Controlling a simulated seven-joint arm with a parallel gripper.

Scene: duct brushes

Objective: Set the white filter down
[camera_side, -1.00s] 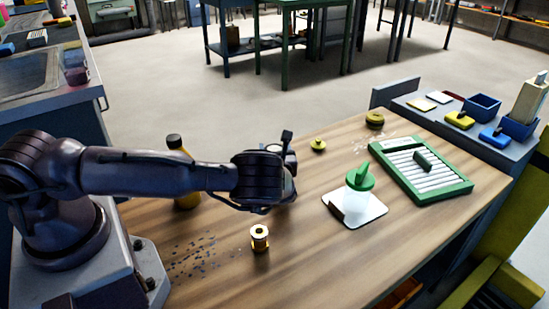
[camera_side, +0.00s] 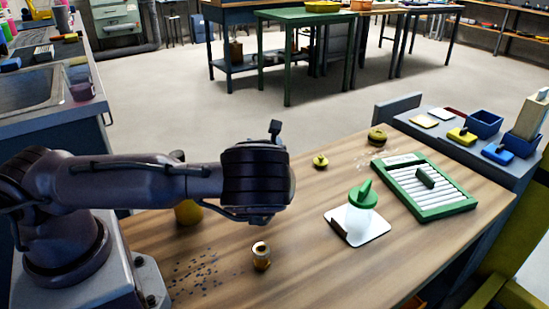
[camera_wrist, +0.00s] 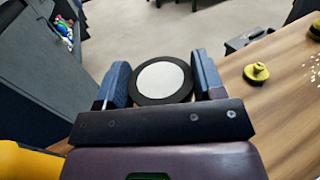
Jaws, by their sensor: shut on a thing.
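The white filter (camera_wrist: 162,80) is a round disc with a white face and a thick black rim. In the wrist view it sits between the two blue fingers of my gripper (camera_wrist: 160,84), which is shut on it. In the side view my gripper (camera_side: 256,182) is above the left part of the wooden table (camera_side: 320,268). The filter is mostly or wholly hidden behind the wrist there, and its height above the table is hard to tell.
A small brass spool (camera_side: 261,256) stands just in front of my gripper. A yellow bottle (camera_side: 188,212) is behind my arm. The front middle is clear.

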